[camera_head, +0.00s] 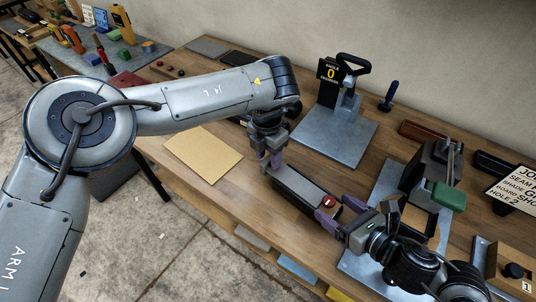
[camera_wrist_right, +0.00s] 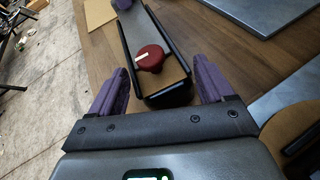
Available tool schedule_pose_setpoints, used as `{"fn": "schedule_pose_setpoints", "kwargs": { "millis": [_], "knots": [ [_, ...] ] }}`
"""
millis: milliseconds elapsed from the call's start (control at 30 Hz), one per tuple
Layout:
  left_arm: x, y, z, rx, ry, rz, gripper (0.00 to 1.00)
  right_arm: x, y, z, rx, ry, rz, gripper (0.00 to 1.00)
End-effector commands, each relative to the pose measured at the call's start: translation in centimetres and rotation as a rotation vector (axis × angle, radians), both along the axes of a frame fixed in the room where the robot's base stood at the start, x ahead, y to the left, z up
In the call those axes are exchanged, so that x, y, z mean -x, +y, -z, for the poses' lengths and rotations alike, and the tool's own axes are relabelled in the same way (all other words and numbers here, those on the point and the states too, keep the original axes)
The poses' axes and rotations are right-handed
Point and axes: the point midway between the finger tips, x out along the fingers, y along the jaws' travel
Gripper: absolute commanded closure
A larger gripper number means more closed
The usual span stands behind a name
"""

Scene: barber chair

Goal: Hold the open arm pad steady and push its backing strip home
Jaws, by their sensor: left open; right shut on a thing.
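The open arm pad (camera_head: 315,205) is a long dark channel lying on the bench, also seen end-on in the right wrist view (camera_wrist_right: 168,97). A flat grey strip, apparently the backing strip (camera_head: 297,184), lies in it; it also shows in the right wrist view (camera_wrist_right: 140,32). A round red knob (camera_wrist_right: 150,57) with a pale mark sits near the close end, with brown surface bare around it. My right gripper (camera_head: 342,212) is shut on the pad's near end, a finger at each side. My left gripper (camera_head: 269,163) is open at the far end; its exact contact is hidden.
A tan sheet (camera_head: 203,154) lies left of the pad. A grey plate with a press stand (camera_head: 335,135) stands behind. A clamp-like fixture with a green block (camera_head: 445,196) stands close to my right gripper. The bench's front edge runs close below the pad.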

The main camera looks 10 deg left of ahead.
Motion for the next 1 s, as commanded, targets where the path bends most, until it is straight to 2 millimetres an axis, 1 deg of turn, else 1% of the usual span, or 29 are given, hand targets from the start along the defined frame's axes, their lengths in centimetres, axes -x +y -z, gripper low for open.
{"fn": "schedule_pose_setpoints", "kwargs": {
  "millis": [300, 567, 600, 867, 933, 1000],
  "knots": [
    [0.0, 0.0, 0.19, 0.0, 0.0, 0.0, 0.53, -0.08, -0.08, -0.03, 0.001, -0.001, 0.003, 1.0],
    [0.0, 0.0, 0.18, 0.0, 0.0, 0.0, 0.93, -0.08, -0.09, -0.02, 0.001, -0.001, 0.003, 1.0],
    [0.0, 0.0, 0.18, 0.0, 0.0, 0.0, 0.99, -0.08, -0.09, -0.02, 0.001, -0.001, 0.003, 1.0],
    [0.01, -0.02, 0.16, 0.0, 0.0, -0.001, 1.0, -0.09, -0.1, -0.01, 0.001, -0.001, 0.004, 1.0],
    [0.12, -0.24, 0.16, 0.0, 0.0, 0.0, 1.0, -0.09, -0.1, -0.01, 0.001, -0.001, 0.004, 1.0],
    [0.46, -0.89, 0.15, 0.002, 0.001, 0.0, 1.0, -0.1, -0.1, -0.01, 0.001, -0.001, 0.004, 1.0]
  ]
}}
